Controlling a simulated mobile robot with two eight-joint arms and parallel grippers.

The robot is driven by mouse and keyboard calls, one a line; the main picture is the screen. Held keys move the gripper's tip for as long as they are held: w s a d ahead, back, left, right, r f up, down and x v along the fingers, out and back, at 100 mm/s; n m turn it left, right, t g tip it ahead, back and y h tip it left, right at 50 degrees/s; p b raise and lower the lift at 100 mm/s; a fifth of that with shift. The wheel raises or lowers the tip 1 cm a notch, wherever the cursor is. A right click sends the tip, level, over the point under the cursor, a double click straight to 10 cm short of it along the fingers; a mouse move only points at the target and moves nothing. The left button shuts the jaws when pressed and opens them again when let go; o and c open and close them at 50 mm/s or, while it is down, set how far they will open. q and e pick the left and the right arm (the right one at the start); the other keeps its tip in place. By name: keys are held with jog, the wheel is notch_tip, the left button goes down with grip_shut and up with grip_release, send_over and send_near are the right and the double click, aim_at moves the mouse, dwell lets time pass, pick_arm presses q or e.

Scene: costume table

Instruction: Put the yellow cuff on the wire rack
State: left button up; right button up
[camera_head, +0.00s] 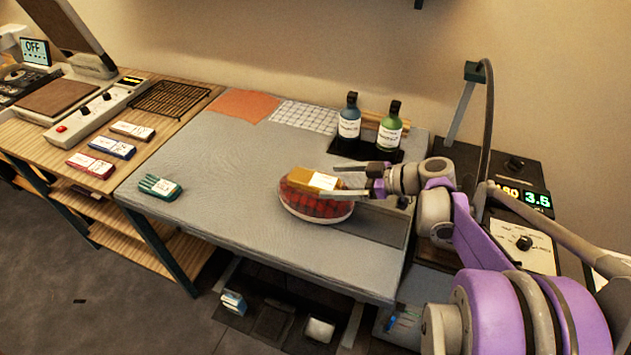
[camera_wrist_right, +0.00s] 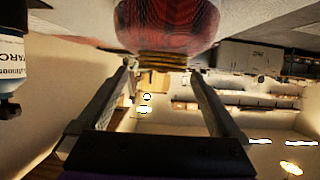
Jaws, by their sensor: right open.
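The yellow cuff (camera_head: 301,177) is a folded mustard piece with a white label. It lies on top of a rounded red checked cushion (camera_head: 318,207) with a pale rim. My right gripper (camera_head: 346,180) is open at the cuff's right end, its fingers pointing left. In the right wrist view the cuff's yellow layered edge (camera_wrist_right: 162,61) shows between the open fingertips (camera_wrist_right: 163,70), with a gap on each side. The black wire rack (camera_head: 170,100) lies empty on the wooden bench at the left. My left gripper is not in view.
A green folded piece (camera_head: 160,187) lies at the grey table's (camera_head: 225,165) left front. Blue (camera_head: 349,117) and green (camera_head: 391,126) bottles stand behind my right gripper. Several folded, labelled pieces lie before the rack. The table's middle is clear.

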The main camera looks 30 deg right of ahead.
aim_at(323, 181)
jog(key=x, duration=0.3)
jog(key=shift+w+a+f, duration=0.1)
jog(key=shift+w+a, duration=0.05)
jog(key=shift+a, duration=0.05)
jog(key=shift+c, duration=0.2)
jog(key=c, duration=1.4)
